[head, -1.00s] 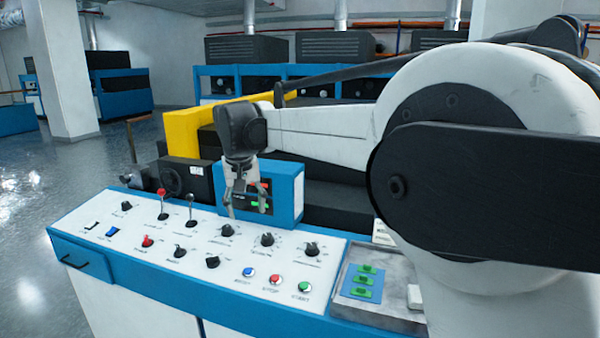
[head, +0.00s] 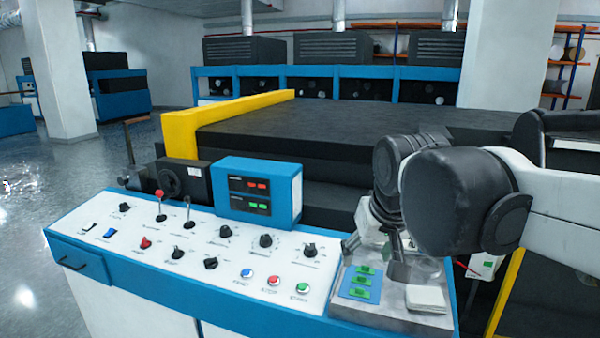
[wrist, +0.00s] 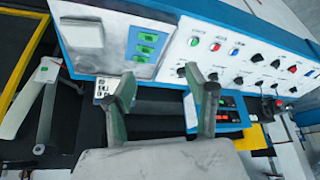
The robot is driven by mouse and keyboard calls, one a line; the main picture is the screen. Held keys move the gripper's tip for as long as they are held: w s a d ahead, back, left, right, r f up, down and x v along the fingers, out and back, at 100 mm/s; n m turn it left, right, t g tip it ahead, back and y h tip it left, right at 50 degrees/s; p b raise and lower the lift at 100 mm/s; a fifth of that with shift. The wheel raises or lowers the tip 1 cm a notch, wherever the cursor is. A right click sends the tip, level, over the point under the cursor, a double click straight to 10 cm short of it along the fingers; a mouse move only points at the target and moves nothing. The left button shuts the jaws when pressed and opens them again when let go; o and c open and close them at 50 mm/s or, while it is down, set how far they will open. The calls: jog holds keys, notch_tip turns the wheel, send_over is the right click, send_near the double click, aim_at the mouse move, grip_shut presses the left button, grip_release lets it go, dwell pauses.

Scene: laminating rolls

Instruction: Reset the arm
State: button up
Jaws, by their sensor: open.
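My gripper (head: 373,258) hangs pointing down above the grey tray (head: 345,308) at the right end of the control console, in the head view. In the wrist view my gripper (wrist: 168,92) shows two fingers spread apart with nothing between them. My arm is folded in at the right of the head view, its dark joint close to the camera. I cannot tell the exact height of the fingertips above the tray.
The white control panel (head: 100,228) carries knobs, levers and coloured buttons. A blue display box (head: 230,188) stands behind it. The tray holds a blue plate with green switches (head: 362,284) and a white pad (head: 426,298). A yellow-edged machine (head: 345,122) lies behind.

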jog(key=s+d+f+t, duration=0.1)
jog(key=s+d+f, duration=0.2)
jog(key=s, duration=0.3)
jog(key=s+d+f+m, duration=0.1)
jog(key=s+d+f, duration=0.3)
jog(key=s+f, duration=0.2)
jog(key=shift+s+d+t+h, duration=0.3)
jog(key=shift+s+t, duration=0.1)
jog(key=shift+s, duration=0.3)
jog(key=shift+f, duration=0.1)
